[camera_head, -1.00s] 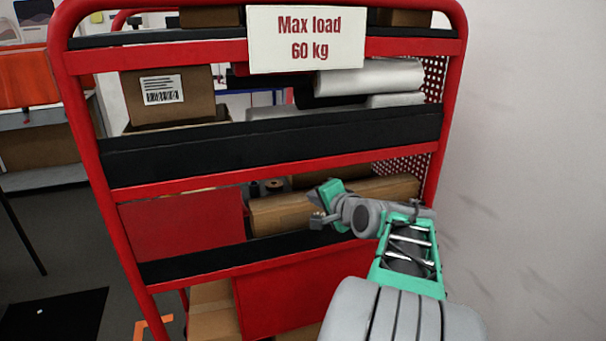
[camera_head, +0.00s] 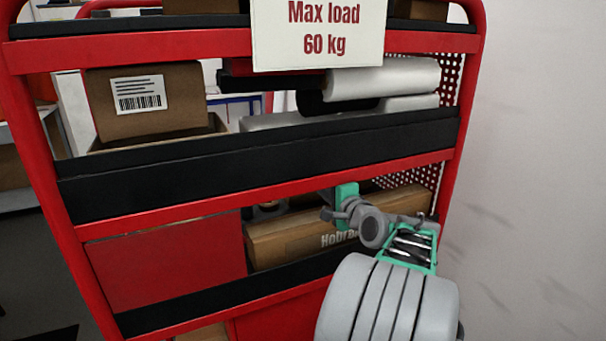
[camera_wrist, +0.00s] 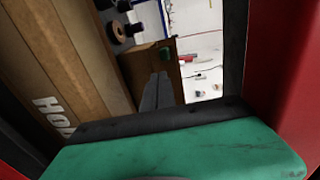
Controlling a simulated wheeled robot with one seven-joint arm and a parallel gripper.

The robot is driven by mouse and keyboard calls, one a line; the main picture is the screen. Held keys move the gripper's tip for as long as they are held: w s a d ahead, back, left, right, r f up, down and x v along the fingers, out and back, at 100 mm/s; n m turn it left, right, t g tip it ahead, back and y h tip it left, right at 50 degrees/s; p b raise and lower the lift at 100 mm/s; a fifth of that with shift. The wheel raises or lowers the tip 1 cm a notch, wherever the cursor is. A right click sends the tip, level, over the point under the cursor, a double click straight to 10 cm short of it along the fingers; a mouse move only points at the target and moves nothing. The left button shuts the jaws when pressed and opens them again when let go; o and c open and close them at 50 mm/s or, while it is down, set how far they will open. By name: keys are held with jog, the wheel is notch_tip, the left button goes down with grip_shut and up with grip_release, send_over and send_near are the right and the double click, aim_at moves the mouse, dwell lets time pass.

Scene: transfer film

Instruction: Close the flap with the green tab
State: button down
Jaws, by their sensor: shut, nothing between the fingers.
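My gripper's slim grey fingers (camera_wrist: 158,76) are shut and empty, pointing towards the cardboard just below the tab. Whether they touch it, I cannot tell. In the head view my gripper (camera_head: 327,214) is at the cart's lower shelf, in front of a long cardboard box (camera_head: 290,240). The tab cannot be made out there.
The red cart (camera_head: 262,201) has black shelf edges close above and below my gripper. A red panel (camera_head: 165,270) fills the lower shelf's left part. A labelled box (camera_head: 180,105) and white rolls (camera_head: 385,77) lie on the shelf above. A pale wall (camera_head: 540,180) is at right.

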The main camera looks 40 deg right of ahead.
jog(key=r+p+x, duration=0.1)
jog(key=x, duration=1)
jog(key=shift+w, duration=0.45)
jog(key=shift+w+d+r+p, duration=0.1)
jog(key=shift+w+r+p, duration=0.3)
jog(key=shift+r, duration=0.15)
jog(key=shift+w+d+r+p, duration=0.2)
jog(key=shift+w+r+p, duration=0.15)
jog(key=shift+w+r, duration=0.3)
jog(key=shift+w+d+r+p, duration=0.25)
jog(key=shift+w+r+p, duration=0.15)
jog(key=shift+w, duration=0.35)
